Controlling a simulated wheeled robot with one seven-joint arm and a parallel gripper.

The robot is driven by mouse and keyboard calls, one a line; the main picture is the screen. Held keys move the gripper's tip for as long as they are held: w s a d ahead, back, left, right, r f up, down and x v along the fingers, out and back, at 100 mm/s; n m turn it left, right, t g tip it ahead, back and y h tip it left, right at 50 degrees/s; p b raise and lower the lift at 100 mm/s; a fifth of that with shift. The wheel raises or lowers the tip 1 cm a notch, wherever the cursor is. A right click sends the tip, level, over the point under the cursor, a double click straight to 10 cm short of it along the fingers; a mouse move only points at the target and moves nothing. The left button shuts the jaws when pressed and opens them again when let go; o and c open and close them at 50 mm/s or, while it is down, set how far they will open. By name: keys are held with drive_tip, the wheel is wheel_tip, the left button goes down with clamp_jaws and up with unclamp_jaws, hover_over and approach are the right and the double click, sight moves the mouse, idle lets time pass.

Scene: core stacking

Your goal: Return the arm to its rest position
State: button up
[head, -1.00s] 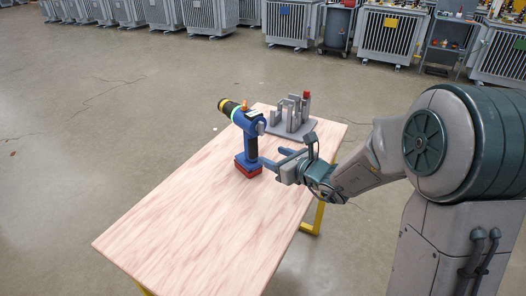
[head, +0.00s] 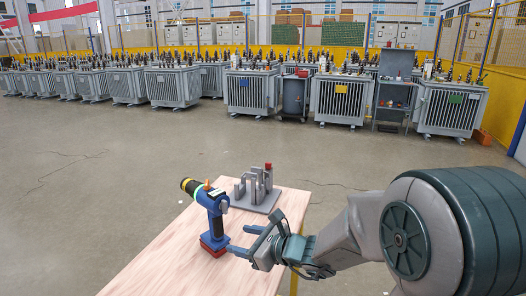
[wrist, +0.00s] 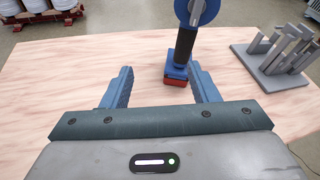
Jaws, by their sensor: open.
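My gripper (head: 248,243) is open and empty, with its two blue fingers apart above the wooden table (head: 165,262). In the wrist view its fingers (wrist: 160,88) also show spread. A blue and black power drill (head: 216,212) with a yellow-banded tip and a red base stands upright on the table, just left of my fingertips in the head view. In the wrist view the drill (wrist: 182,50) stands beyond the fingers, nearer the right one. I cannot tell whether the right finger touches it.
A grey fixture (head: 254,190) with upright posts and a red piece on top stands at the table's far end. Grey transformer units (head: 250,92) line the hall behind.

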drive_tip(key=s+d+r+n+g+h+p, duration=0.2)
drive_tip(key=s+r+n+g+p, duration=0.1)
drive_tip(key=s+n, duration=0.35)
drive_tip(key=s+d+r+n+g+h+p, duration=0.1)
drive_tip(key=s+d+r+n+g+p, duration=0.15)
drive_tip(key=s+n, duration=0.4)
drive_tip(key=s+d+r+n+h+p, duration=0.3)
drive_tip(key=s+d+n+h, duration=0.1)
drive_tip(key=d, duration=0.4)
drive_tip(key=s+d+r+n+h+p, duration=0.3)
drive_tip(key=s+d+n+h, duration=0.1)
drive_tip(key=d, duration=0.3)
drive_tip(key=shift+d+n+h, duration=0.35)
drive_tip(key=shift+n+h, duration=0.15)
drive_tip(key=shift+n, duration=0.3)
